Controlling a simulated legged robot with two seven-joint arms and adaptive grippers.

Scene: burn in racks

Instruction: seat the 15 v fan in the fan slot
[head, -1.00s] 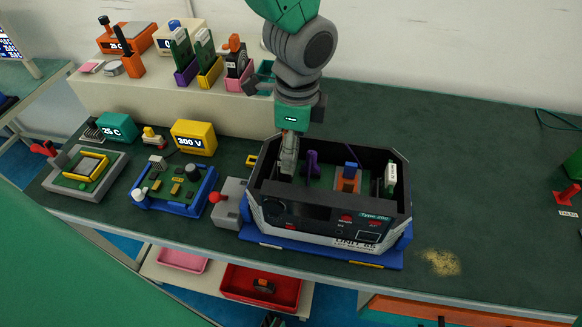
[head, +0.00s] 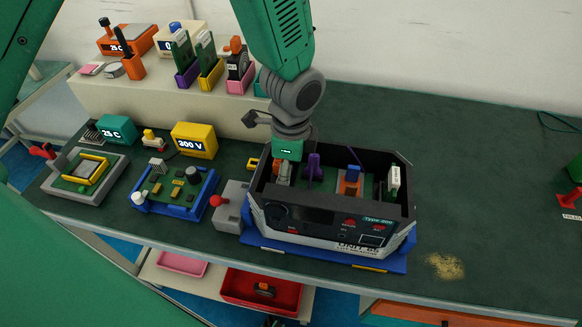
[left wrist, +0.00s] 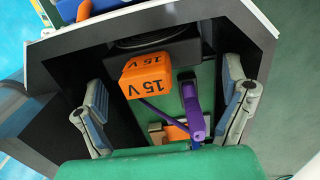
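The 15 V fan (left wrist: 147,76) shows in the left wrist view as an orange block marked 15 V joined to a black round body. It is inside the open unit (head: 330,243), against its front wall. The fan slot is hidden under or behind the fan, so I cannot tell how deep it sits. My left gripper (left wrist: 165,108) is down in the unit, its fingers spread wide with the orange block between them and a gap on each side. In the head view the unit's wall and my wrist hide most of the fan. My right gripper is out of view.
A purple lever (left wrist: 194,112) stands beside the fan. An orange and blue part (head: 351,183) and a white module (head: 393,180) are farther right in the unit. A grey box with a red knob (head: 230,207) stands close left. Table right of the unit is mostly clear.

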